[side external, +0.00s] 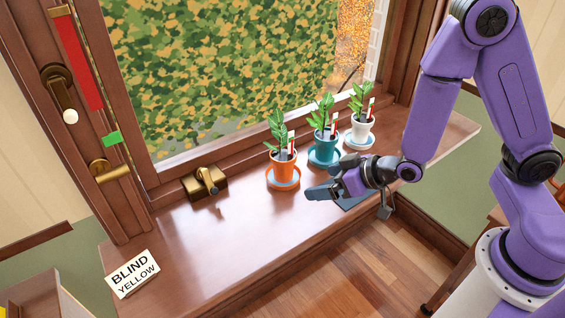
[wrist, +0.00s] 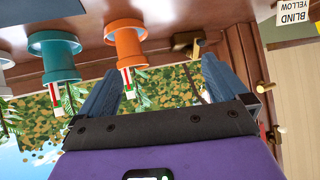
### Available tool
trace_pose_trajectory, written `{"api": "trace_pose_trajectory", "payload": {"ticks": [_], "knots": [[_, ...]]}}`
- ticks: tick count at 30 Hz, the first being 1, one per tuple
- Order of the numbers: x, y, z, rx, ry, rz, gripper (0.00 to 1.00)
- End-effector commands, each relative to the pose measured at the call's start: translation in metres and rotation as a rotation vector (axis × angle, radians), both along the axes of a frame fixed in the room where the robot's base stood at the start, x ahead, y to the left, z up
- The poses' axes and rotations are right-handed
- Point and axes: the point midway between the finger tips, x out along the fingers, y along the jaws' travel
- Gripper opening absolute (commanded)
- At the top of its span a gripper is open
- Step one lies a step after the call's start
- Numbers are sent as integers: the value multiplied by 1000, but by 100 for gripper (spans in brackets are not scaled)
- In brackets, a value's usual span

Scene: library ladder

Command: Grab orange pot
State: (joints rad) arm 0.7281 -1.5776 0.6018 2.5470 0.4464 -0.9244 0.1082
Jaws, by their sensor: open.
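The orange pot (side external: 284,165) holds a green plant and a red-and-white marker. It stands upright on an orange saucer (side external: 283,185) on the wooden sill (side external: 215,245). My gripper (side external: 324,197) is open and empty, to the right of the pot on its room side and apart from it. In the wrist view the picture is upside down. There the orange pot (wrist: 125,45) shows beyond my open gripper (wrist: 160,70), nearer the left finger, with part of its plant hidden by that finger.
A teal pot (side external: 322,150) and a white pot (side external: 361,130) with plants stand in a row right of the orange one. A brass latch (side external: 207,184) is to its left, by the window. The sill's front left is clear.

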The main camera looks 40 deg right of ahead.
Motion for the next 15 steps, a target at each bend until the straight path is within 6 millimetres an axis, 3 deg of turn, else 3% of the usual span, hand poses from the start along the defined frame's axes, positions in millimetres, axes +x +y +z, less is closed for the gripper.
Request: {"api": "trace_pose_trajectory", "payload": {"ticks": [6,15], "knots": [[27,-31,-4,-7,-187,-117,100],[38,-43,-1,-11,-278,-154,100]]}}
